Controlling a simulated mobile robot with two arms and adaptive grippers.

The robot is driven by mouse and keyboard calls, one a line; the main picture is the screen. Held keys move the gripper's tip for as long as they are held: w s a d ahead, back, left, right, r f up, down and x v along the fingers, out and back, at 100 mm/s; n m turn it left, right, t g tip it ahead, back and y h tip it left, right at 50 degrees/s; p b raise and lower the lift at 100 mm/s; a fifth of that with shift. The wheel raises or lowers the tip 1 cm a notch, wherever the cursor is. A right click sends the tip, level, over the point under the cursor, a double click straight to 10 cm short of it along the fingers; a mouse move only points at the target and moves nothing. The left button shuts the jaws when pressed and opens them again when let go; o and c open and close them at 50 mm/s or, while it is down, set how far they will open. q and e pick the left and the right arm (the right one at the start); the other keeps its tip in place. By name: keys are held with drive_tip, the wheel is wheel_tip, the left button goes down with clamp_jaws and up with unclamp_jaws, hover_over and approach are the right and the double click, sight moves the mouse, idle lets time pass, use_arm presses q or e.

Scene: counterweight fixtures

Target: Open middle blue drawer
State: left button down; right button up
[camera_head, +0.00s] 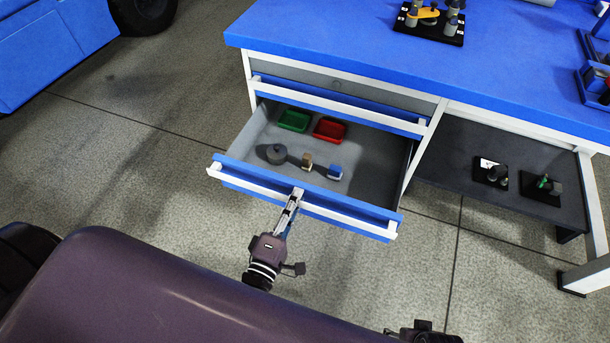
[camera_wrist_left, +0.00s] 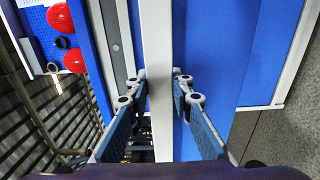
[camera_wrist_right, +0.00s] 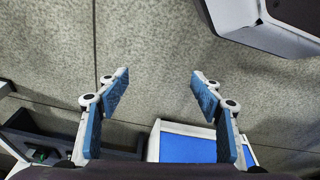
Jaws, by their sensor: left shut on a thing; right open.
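A blue-fronted drawer (camera_head: 245,180) of the workbench stands pulled well out, with a white handle bar (camera_head: 340,217) along its front. My left gripper (camera_head: 295,198) is shut on that handle near its middle. In the left wrist view the fingers of the left gripper (camera_wrist_left: 160,78) close on both sides of the white bar (camera_wrist_left: 160,120). Another blue drawer (camera_head: 340,97) above it is shut. My right gripper (camera_wrist_right: 160,78) is open and empty above the floor in the right wrist view.
A lower shelf (camera_head: 445,160) to the right carries two black fixtures. The blue benchtop (camera_head: 330,40) is above. Floor in front is clear.

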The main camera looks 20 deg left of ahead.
use_arm(q)
drive_tip(key=s+p, duration=0.1)
drive_tip(key=s, duration=0.9)
drive_tip(key=shift+a, duration=0.15)
use_arm(e)
drive_tip(key=s+f, duration=0.2)
drive_tip(key=f, duration=0.3)
drive_tip(key=shift+s+d, duration=0.2)
drive_tip(key=shift+s, duration=0.2)
use_arm(q)
drive_tip(key=shift+s, duration=0.1)
drive_tip(key=c, duration=1.7)
unclamp_jaws()
drive_tip(key=s, duration=1.2)
drive_tip(key=shift+a, duration=0.25)
use_arm(e)
drive_tip(key=shift+s, duration=0.1)
